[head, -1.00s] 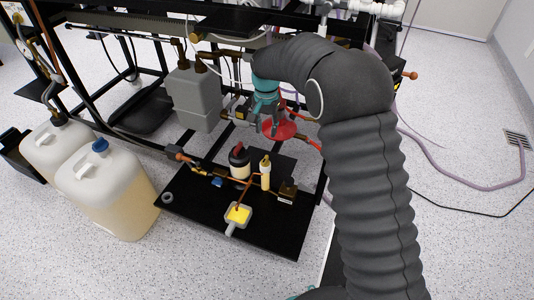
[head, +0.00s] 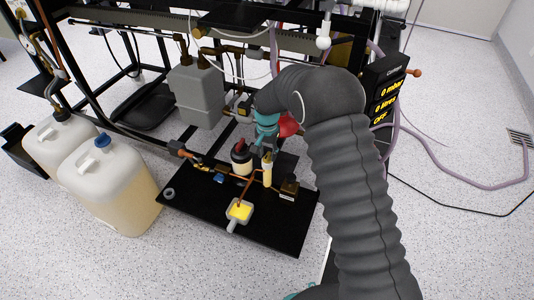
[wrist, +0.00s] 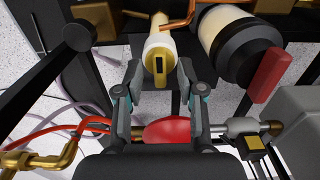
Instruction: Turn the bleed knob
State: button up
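My gripper (wrist: 161,92) is open, with its two fingers spread and nothing between their pads. In the wrist view, a cream cylinder with a brass, slotted top (wrist: 160,62) lies just beyond the fingertips, lined up with the gap. It looks like the bleed knob, but no label shows. In the head view, the cylinder (head: 267,175) stands on the black plate, and my gripper (head: 267,150) hangs just above it, partly hidden by my arm. I cannot tell whether they touch.
A cream and black canister (head: 241,158) with a red lever (wrist: 271,75) stands close beside the cylinder. A red rounded part (wrist: 167,132) is under the gripper. The black plate (head: 280,232) holds a yellow-topped fitting (head: 239,211). Plastic jugs (head: 112,190) stand left.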

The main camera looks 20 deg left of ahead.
jog(key=shift+f, duration=0.2)
grip_shut()
